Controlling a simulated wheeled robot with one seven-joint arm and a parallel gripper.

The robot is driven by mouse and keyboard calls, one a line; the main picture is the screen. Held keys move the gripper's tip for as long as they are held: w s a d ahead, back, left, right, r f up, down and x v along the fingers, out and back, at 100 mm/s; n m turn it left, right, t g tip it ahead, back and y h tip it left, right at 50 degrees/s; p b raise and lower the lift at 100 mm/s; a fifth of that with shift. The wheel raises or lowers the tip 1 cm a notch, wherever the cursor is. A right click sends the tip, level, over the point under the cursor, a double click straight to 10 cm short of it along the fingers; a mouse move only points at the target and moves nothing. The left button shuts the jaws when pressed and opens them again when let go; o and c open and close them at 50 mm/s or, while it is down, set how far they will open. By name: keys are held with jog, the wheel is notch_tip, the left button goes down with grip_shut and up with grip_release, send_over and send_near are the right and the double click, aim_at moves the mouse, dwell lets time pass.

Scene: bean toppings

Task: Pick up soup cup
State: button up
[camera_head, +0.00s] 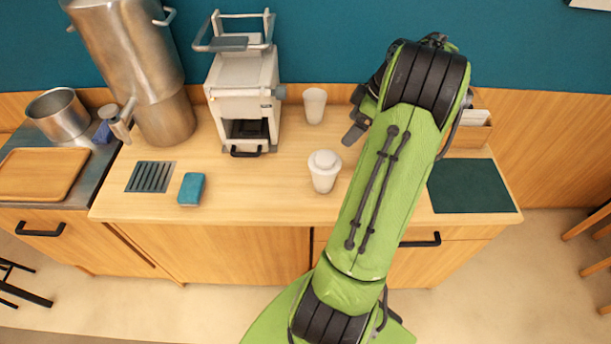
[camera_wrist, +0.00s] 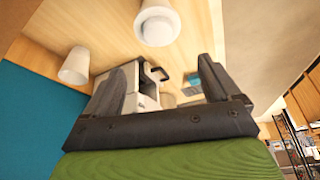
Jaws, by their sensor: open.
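Two white cups stand upright on the wooden counter. The nearer cup (camera_head: 323,178) has a rounded white top and shows at the top of the wrist view (camera_wrist: 157,26). The farther cup (camera_head: 315,106) is plain and tapered, near the wall, and shows at the left of the wrist view (camera_wrist: 75,67). I cannot tell which is the soup cup. My gripper (camera_head: 355,131) is just right of both cups, touching neither. Its two dark fingers are apart and empty in the wrist view (camera_wrist: 161,85). My green arm hides part of the counter.
A white machine (camera_head: 243,95) stands left of the cups, with a tall metal urn (camera_head: 130,55) beyond. A blue sponge (camera_head: 191,189) and a drain grate (camera_head: 151,177) lie on the left. A dark green mat (camera_head: 471,186) is at the right. Counter left of the nearer cup is clear.

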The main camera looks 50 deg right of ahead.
send_over(326, 158)
jog(key=s, duration=0.3)
jog(key=f, duration=0.5)
jog(key=d+f, duration=0.1)
jog(key=f, duration=0.2)
jog(key=shift+w+f+b, duration=0.25)
jog(key=shift+f+b, duration=0.05)
jog(key=shift+b, duration=0.1)
jog(key=x, duration=0.5)
jog(key=shift+w+d+f, duration=0.1)
jog(key=shift+w, duration=0.05)
jog(key=shift+c, duration=0.6)
jog(key=c, duration=0.8)
